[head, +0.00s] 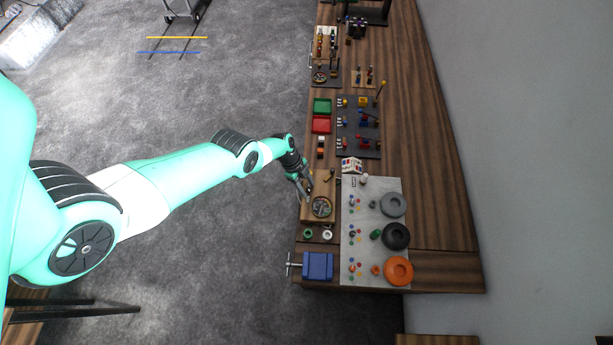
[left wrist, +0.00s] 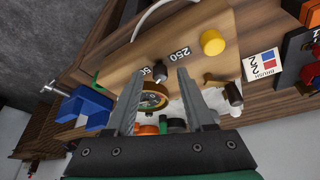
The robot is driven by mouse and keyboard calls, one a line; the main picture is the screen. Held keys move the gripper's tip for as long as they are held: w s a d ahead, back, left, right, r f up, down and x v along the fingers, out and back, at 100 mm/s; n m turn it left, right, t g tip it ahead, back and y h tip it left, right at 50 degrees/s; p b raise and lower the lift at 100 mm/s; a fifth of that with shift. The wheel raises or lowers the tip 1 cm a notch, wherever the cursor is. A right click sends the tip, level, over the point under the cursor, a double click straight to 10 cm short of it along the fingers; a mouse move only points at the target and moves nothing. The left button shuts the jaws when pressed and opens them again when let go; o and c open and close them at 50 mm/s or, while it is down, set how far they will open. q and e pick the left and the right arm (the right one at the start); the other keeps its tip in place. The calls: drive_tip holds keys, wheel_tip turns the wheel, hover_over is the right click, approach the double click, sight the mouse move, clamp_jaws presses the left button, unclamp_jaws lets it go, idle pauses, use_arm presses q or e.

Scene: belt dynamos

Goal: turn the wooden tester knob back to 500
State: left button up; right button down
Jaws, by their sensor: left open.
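The wooden tester (head: 318,190) lies on the bench in the head view, with a round dial (head: 322,207) near its lower end. In the left wrist view the tester board (left wrist: 205,55) fills the upper middle. My left gripper (head: 305,188) is open over the tester. The right gripper is out of view.
A blue vise (head: 318,266) is at the bench's near end. A grey mat (head: 352,275) with grey, black and orange rings lies to the right.

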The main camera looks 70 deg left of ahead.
use_arm(q)
drive_tip(key=p+v, duration=0.6)
drive_tip(key=v, duration=0.1)
drive_tip(key=shift+r, duration=0.15)
drive_tip(key=shift+a, duration=0.1)
